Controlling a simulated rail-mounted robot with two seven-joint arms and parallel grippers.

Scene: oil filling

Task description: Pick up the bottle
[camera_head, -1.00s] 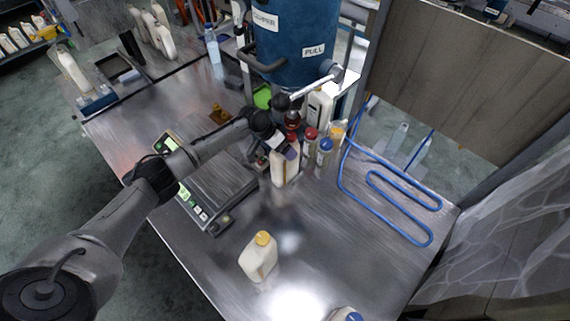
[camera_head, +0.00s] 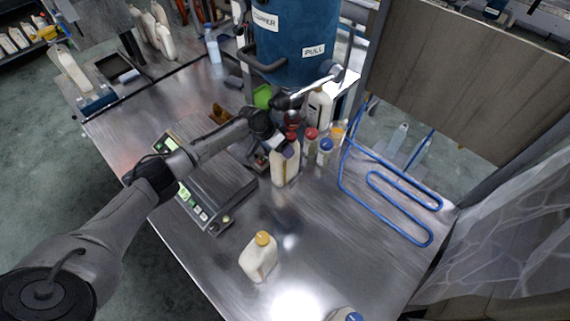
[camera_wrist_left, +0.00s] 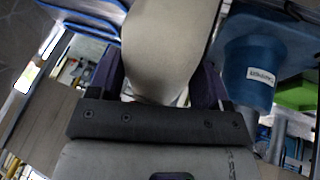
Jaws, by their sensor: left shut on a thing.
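A cream bottle (camera_head: 285,168) is upright at the middle of the metal table, beside a group of smaller bottles. My left gripper (camera_head: 282,146) is shut on it near its top. In the left wrist view the bottle's pale body (camera_wrist_left: 168,45) fills the space between the purple finger pads of the gripper (camera_wrist_left: 158,72). Whether its base touches the table is hard to tell. A second cream bottle with a yellow cap (camera_head: 259,258) stands alone at the front. My right gripper is out of view.
A scale (camera_head: 222,190) lies left of the held bottle. Red-capped (camera_head: 309,143) and blue-capped (camera_head: 324,152) bottles stand close on its right. A large blue drum (camera_head: 296,40) is behind. A blue tube frame (camera_head: 405,205) is at right. The front right table is largely clear.

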